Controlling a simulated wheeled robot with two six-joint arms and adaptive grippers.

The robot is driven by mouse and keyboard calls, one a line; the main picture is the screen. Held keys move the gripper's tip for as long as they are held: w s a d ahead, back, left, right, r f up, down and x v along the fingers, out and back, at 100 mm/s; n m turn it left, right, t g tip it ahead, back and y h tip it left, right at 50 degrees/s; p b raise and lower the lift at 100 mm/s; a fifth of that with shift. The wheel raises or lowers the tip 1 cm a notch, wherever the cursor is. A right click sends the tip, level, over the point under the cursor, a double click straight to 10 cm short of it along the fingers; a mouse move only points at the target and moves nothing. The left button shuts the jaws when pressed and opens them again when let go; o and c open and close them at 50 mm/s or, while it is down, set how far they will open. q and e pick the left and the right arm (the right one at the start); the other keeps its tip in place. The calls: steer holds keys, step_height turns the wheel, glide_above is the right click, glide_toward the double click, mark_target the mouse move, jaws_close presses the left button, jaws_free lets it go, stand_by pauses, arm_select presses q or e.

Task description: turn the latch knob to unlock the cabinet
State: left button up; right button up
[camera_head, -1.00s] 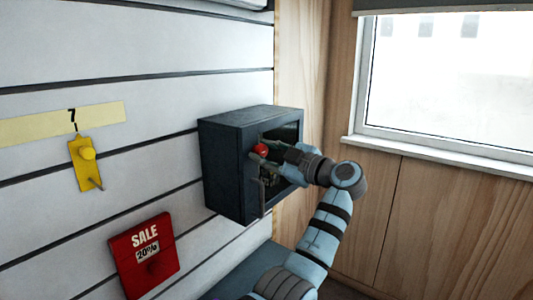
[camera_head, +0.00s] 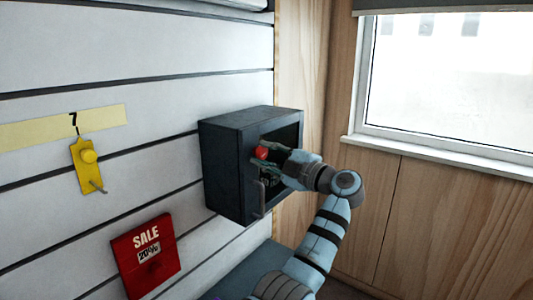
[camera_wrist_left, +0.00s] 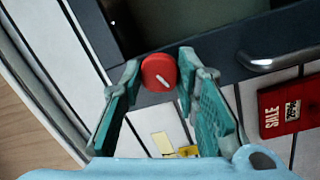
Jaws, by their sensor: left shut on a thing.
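The dark grey cabinet (camera_head: 224,172) is fixed to the slatted wall, with a dark window in its front. The red latch knob (camera_head: 262,153) is on the front frame, beside the window. In the left wrist view the knob (camera_wrist_left: 158,74) is round, with a white line slanting across its face. My left gripper (camera_head: 274,158) is at the knob, and its teal fingers (camera_wrist_left: 160,64) are shut on it from both sides. The fingers partly cover the window in the head view. My right gripper is not in view.
A bar handle (camera_head: 261,198) is below the knob on the cabinet front. A red sale sign (camera_head: 146,256) and a yellow tag (camera_head: 82,162) on a hook are on the wall to the left. A window (camera_head: 450,80) is at the right.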

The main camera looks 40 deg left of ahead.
arm_select(q)
steer(key=n, duration=0.4)
steer(key=shift+f+g+y+b, duration=0.1)
steer(key=shift+g+y+b, duration=0.2)
steer(key=shift+b, duration=0.05)
steer(key=n+b, duration=0.1)
steer(key=n, duration=0.3)
steer(key=n+g+b, duration=0.1)
steer(key=n, duration=0.1)
steer(key=shift+w+n, duration=0.1)
steer(key=shift+n, duration=0.3)
steer(key=shift+n+g+y+b, duration=0.3)
steer(key=shift+n+g+b, duration=0.1)
steer(key=shift+n, duration=1.4)
steer(key=o, duration=1.2)
steer(key=shift+c, duration=0.2)
steer(key=shift+d, duration=0.1)
